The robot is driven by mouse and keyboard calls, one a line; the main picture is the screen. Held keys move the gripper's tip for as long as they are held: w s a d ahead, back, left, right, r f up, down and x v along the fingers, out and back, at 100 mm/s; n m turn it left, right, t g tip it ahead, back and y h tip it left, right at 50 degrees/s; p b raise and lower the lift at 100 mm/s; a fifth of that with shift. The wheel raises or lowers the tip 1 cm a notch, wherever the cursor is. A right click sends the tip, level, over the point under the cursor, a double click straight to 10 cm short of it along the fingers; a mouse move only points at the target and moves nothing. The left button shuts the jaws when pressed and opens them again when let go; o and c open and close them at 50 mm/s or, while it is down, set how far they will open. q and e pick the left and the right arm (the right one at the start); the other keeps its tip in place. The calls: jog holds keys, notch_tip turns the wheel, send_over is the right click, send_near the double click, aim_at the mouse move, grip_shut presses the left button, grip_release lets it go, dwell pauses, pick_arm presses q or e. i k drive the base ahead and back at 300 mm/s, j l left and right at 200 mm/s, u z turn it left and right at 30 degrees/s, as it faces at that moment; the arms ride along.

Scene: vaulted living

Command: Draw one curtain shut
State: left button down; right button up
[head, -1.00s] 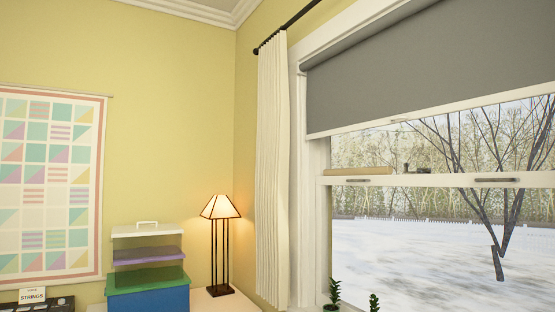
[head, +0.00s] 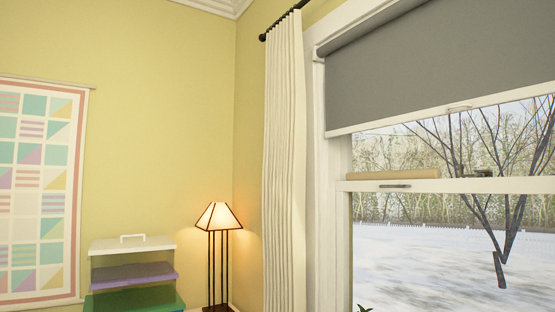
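A white pleated curtain (head: 284,165) hangs bunched at the left side of the window (head: 440,200). It hangs from a black rod (head: 288,20) that runs up and out of the top of the view. The curtain's lower end is below the picture. A grey roller blind (head: 430,65) covers the upper part of the window, and the glass below it is bare. Neither of my grippers shows in the head view.
A lit table lamp (head: 218,222) stands left of the curtain. Stacked boxes (head: 133,272) with white, purple and green lids stand left of the lamp. A patchwork hanging (head: 38,200) is on the yellow wall. A plant tip (head: 365,309) shows low by the window.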

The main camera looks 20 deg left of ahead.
aim_at(299, 143)
jog(key=i+j, duration=0.2)
jog(key=j, duration=0.15)
jog(key=i+j, duration=0.45)
jog(key=j, duration=0.25)
